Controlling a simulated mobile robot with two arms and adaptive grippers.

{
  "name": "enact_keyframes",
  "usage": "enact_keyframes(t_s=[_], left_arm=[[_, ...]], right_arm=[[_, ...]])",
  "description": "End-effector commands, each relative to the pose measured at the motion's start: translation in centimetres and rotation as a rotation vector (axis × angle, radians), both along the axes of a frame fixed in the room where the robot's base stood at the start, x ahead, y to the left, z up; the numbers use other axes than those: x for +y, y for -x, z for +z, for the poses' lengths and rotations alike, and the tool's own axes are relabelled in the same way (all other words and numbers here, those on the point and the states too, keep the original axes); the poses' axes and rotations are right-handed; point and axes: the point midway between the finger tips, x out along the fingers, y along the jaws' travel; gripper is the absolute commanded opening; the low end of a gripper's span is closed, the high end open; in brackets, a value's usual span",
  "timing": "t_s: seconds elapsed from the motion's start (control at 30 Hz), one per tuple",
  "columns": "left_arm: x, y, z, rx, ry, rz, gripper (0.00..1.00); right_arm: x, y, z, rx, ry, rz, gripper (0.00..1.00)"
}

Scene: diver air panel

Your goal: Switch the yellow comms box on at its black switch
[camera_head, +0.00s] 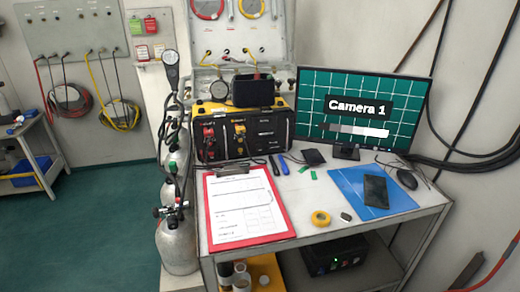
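The comms box (290,116) stands at the back left of the table, below the open panel case. It has a yellow top edge and a black front with red and yellow fittings on its left part. Its black switch is too small and dark to make out against the black front, so I cannot tell how it is set. Neither of my grippers is in view.
A red clipboard (290,232) lies in front of the box. A monitor (415,90) stands to its right. Dark and blue pens, yellow tape (320,218) and a blue mat (345,182) lie on the table (300,190). Gas cylinders (177,245) stand at its left.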

Motion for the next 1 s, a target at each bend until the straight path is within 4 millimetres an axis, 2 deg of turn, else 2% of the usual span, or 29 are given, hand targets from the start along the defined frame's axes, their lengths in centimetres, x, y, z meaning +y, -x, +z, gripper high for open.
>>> enact_keyframes(t_s=[0.07, 0.4, 1.0], left_arm=[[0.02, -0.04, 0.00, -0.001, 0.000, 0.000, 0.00], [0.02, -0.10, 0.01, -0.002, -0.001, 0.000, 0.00], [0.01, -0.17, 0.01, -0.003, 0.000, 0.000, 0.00]], right_arm=[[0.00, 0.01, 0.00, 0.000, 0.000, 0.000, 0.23], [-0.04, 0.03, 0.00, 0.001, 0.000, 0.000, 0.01], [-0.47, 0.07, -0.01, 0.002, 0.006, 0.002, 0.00]])
